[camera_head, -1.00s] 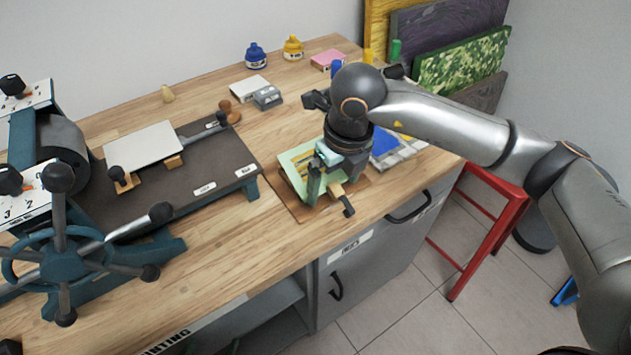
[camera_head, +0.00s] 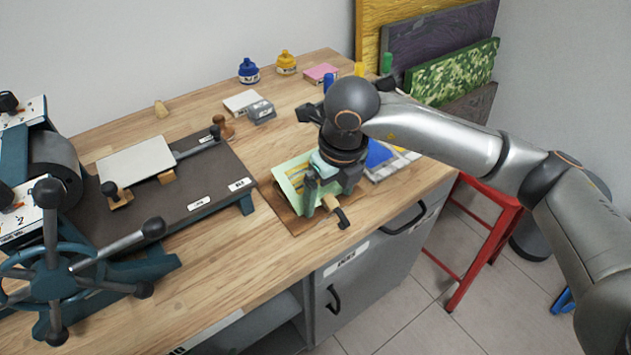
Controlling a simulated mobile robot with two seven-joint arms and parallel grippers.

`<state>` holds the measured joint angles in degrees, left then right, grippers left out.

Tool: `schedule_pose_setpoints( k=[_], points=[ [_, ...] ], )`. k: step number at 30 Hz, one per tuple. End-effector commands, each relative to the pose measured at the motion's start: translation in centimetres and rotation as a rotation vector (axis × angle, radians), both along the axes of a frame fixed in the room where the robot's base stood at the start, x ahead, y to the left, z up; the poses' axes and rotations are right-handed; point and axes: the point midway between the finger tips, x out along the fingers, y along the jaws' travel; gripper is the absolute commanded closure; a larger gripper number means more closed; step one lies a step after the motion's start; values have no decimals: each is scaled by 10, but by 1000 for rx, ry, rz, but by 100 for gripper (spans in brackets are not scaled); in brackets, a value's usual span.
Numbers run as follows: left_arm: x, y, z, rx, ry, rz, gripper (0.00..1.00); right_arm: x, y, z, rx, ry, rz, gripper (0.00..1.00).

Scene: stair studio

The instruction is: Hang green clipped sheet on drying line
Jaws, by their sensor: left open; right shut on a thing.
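The green sheet (camera_head: 285,180) is pale green with a darker, yellow-striped print and sits over a brown wooden board on the bench. My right gripper (camera_head: 325,190) reaches in from the right and is shut at the right side of the sheet. A light blue piece (camera_head: 324,166), perhaps the clip, shows between its dark fingers, which hide much of it. I cannot tell whether the sheet is clear of the board. My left gripper and the drying line are not in view.
A press with a spoked wheel (camera_head: 50,262) and a dark bed (camera_head: 190,180) fill the left of the bench. Ink bottles (camera_head: 249,70), a grey block (camera_head: 261,111) and a wooden-handled stamp (camera_head: 222,127) stand behind. A red stool (camera_head: 480,235) is at the right.

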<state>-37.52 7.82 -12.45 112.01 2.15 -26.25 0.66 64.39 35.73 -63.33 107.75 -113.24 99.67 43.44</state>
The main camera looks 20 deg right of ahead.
Motion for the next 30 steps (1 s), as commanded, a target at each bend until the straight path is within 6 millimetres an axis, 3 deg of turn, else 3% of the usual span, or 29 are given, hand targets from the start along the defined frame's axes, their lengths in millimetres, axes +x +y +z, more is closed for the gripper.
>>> schedule_pose_setpoints(
  k=[1, 2, 4, 5, 7, 30],
  points=[
    [0, 0, 1, 0, 0, 0, 0, -1, -3, -5, -9, 11, -7, 34],
    [0, 0, 2, 0, 0, 0, 0, -1, -3, -3, -9, 11, -7, 43],
    [0, 0, 6, 1, 0, 1, 0, -1, -2, 2, -9, 10, -6, 84],
    [0, 0, 7, 1, 1, 1, 0, -1, -2, 5, -9, 10, -6, 92],
    [0, 0, 11, 1, 0, 1, 0, -1, -2, 12, -7, 9, -5, 100],
    [0, 0, 51, 0, -2, 0, 0, -1, 0, 78, -3, 4, 1, 100]
  ],
)
